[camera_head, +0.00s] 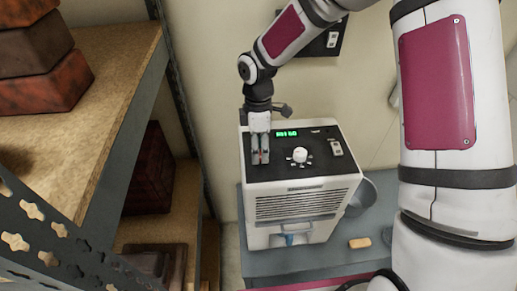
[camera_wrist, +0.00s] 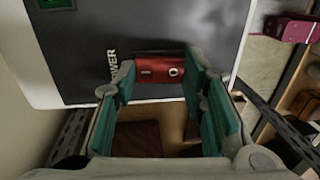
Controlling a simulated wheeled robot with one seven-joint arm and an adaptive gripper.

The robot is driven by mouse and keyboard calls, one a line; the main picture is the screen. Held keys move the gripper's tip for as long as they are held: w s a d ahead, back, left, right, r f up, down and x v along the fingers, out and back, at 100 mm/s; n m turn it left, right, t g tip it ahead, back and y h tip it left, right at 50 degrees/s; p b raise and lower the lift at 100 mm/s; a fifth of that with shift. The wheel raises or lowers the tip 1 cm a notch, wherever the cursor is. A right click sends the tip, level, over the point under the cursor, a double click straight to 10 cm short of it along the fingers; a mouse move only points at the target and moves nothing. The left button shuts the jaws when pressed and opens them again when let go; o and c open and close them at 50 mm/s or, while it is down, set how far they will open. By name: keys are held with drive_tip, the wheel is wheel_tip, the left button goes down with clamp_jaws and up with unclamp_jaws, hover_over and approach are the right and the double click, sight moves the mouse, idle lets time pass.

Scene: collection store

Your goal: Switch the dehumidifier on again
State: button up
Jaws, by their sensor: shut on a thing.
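The dehumidifier (camera_head: 300,205) is a white box with a dark top panel, standing on a grey surface. A lit green display (camera_head: 286,133) and a white dial (camera_head: 300,155) are on the panel. The red power switch (camera_wrist: 160,68), marked I and O beside the word POWER, shows in the wrist view. My gripper (camera_head: 260,157) reaches down to the panel's left part. In the wrist view its teal-padded fingers (camera_wrist: 161,76) stand either side of the switch and are shut on it. Which side of the switch is pressed in, I cannot tell.
A shelf unit (camera_head: 120,100) with reddish-brown boxes (camera_head: 40,65) stands close on the left. A small tan block (camera_head: 360,243) lies on the grey surface (camera_head: 270,263) right of the dehumidifier. A dark wall panel (camera_head: 318,42) is behind my arm.

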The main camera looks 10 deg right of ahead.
idle(0.3)
drive_tip(key=o, duration=1.2)
drive_tip(key=shift+c, duration=0.2)
wheel_tip(320, 180, up, 12)
drive_tip(key=w, duration=0.2)
